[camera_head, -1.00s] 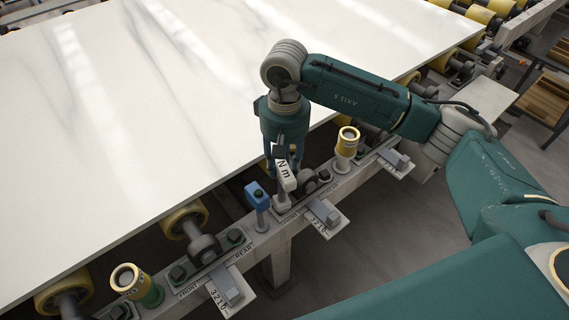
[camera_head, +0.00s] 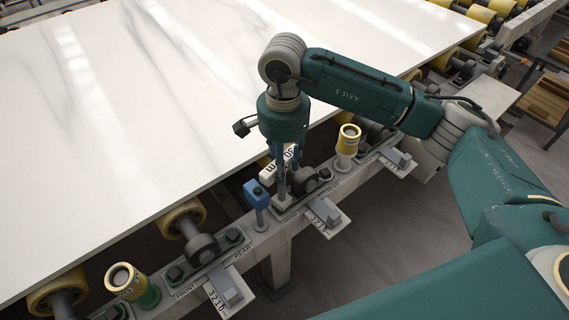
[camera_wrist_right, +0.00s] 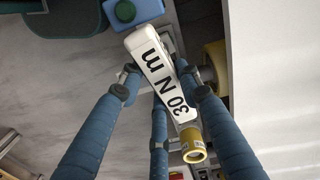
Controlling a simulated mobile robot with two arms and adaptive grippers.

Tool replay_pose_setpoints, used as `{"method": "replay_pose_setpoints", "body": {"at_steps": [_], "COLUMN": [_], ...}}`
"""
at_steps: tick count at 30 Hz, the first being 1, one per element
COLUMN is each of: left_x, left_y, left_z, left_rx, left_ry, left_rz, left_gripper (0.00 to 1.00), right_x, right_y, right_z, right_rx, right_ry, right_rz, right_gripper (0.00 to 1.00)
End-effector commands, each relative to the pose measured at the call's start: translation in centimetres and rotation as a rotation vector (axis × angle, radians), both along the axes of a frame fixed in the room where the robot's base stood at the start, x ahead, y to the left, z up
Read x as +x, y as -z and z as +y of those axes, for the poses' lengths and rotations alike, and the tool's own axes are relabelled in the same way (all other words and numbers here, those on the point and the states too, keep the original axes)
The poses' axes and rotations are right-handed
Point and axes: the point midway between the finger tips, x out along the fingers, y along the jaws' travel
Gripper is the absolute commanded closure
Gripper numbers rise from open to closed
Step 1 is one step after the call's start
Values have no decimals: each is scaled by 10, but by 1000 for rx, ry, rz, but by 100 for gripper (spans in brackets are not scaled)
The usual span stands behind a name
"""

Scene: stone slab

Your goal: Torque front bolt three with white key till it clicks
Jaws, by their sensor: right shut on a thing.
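The white key (camera_head: 268,174), printed "30 N m", is in my right gripper (camera_head: 287,185). In the right wrist view my blue fingers (camera_wrist_right: 160,105) are around the key's white head (camera_wrist_right: 158,72). The key stands over the front side of the middle roller bracket, by the "FRONT" label (camera_head: 291,216). The fingers hide its shaft and the front bolt, so I cannot tell how it sits on the bolt. My left gripper is not in view.
A blue key (camera_head: 257,194) stands close left of the gripper. The pale slab (camera_head: 130,110) lies behind on rollers.

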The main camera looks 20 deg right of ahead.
Motion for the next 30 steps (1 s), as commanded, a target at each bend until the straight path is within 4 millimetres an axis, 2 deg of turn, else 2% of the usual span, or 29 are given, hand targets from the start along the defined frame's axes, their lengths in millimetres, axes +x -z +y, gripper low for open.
{"method": "replay_pose_setpoints", "body": {"at_steps": [3,30], "left_x": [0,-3], "left_y": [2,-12], "left_z": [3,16], "left_rx": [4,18], "left_ry": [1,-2], "left_rz": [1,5], "left_gripper": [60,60], "right_x": [-1,0], "right_y": [2,-36], "right_z": [0,1], "right_rx": [-1,0], "right_ry": [103,95], "right_rz": [3,0], "right_gripper": [100,100]}}
